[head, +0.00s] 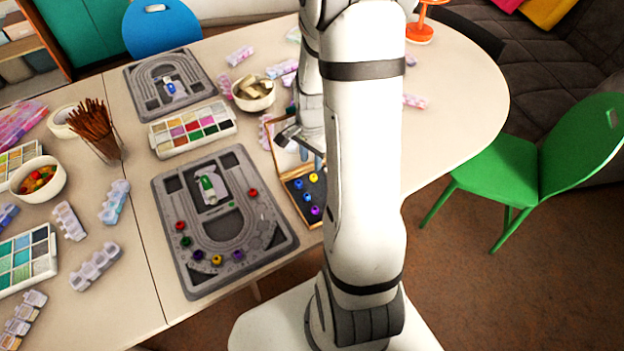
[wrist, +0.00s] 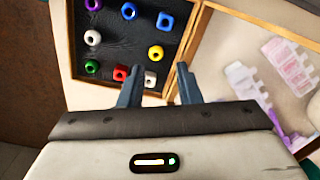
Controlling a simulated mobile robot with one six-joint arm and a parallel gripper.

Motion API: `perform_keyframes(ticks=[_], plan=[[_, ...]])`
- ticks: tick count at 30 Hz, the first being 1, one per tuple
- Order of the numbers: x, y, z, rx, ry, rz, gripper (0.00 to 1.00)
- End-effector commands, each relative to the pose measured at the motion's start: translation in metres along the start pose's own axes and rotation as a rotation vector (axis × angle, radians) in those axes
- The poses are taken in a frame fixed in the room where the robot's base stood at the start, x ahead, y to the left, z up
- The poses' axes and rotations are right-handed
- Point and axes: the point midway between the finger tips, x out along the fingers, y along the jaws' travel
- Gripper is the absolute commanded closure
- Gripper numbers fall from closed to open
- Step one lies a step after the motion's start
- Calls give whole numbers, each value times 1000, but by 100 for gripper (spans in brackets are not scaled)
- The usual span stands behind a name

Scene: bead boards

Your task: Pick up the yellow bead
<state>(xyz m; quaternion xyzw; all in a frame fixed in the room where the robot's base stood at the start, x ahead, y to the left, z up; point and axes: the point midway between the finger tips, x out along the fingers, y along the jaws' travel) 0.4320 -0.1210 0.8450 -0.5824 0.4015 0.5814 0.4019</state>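A yellow bead (wrist: 156,52) lies in the dark-lined wooden box (wrist: 170,78) in the wrist view, near the box's right wall. In the head view, it shows in the box (head: 313,177) beside my arm. Another yellow bead (head: 216,260) lies at the lower curve of the grey bead board (head: 272,240). My gripper (wrist: 160,68) is open and empty, with its fingers apart at the near edge of the box. The yellow bead appears beyond the fingertips, apart from them. My arm hides part of the box in the head view.
Blue (wrist: 165,21), purple, green and white beads lie farther in. The box's hinged lid (wrist: 215,50) stands open at right. A bowl (head: 254,93) stands behind the box.

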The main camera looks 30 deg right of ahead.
Motion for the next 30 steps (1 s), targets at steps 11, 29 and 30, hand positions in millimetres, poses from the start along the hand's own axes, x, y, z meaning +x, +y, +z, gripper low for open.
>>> perform_keyframes(ticks=[11, 29, 30], plan=[[49, 8, -4, 16, -3, 4, 69], [62, 8, -5, 18, -1, 1, 86], [62, 8, -5, 19, 0, 1, 89]])
